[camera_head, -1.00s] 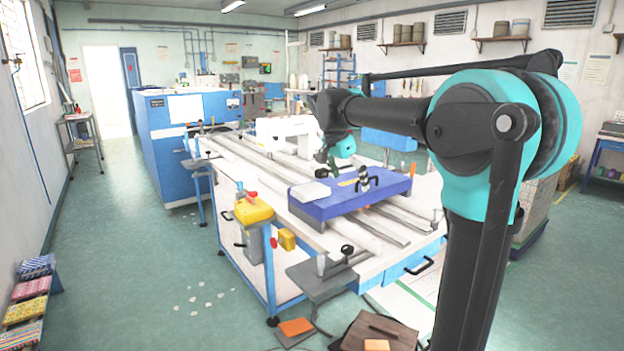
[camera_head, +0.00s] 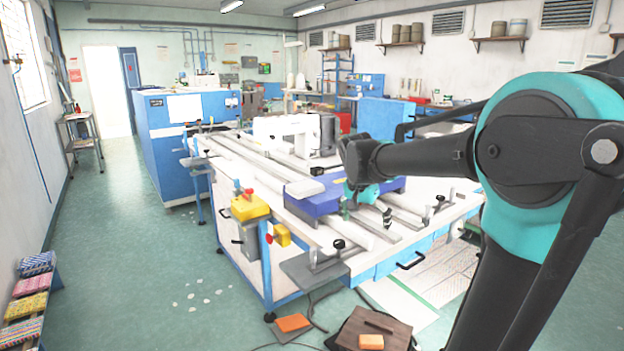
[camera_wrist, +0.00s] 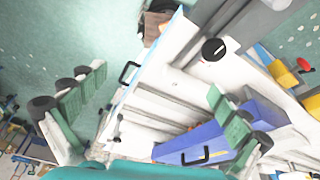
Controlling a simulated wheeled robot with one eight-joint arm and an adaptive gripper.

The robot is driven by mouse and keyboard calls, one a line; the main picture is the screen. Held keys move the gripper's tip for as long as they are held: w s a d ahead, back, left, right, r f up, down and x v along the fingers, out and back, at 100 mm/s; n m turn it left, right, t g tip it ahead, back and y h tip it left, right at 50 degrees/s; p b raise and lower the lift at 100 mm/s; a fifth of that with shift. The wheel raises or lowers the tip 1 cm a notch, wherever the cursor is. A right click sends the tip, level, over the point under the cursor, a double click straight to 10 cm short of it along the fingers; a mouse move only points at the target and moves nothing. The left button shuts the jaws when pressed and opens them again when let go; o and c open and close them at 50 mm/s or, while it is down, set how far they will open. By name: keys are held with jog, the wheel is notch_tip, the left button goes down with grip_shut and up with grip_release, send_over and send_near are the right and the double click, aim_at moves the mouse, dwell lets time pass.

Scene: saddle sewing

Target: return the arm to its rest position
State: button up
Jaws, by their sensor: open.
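My arm reaches in from the right in the head view, with its dark forearm over the worktable (camera_head: 240,165). The table's white top and rails show beyond the fingers. The blue block (camera_head: 312,203) lies on the table behind my wrist, partly covered by it. It also shows in the wrist view (camera_wrist: 190,146) beside the right finger.
A white sewing machine (camera_head: 285,130) stands at the table's back. A yellow box (camera_head: 250,207) is on the left edge. A grey plate (camera_head: 308,273) with a black knob juts out at the front corner. A brown stool (camera_head: 372,330) stands in front. Open floor lies left.

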jog(key=s+d+f+n+y, duration=0.1)
jog(key=s+d+f+n, duration=0.1)
jog(key=s+f, duration=0.7)
jog(key=s+d+f+n+t+y, duration=0.1)
jog(key=s+f+n, duration=0.4)
jog(key=s+f, duration=0.5)
jog(key=shift+s+d+f, duration=0.25)
jog(key=shift+s+d, duration=0.1)
jog(key=shift+s, duration=0.55)
jog(key=shift+w, duration=0.15)
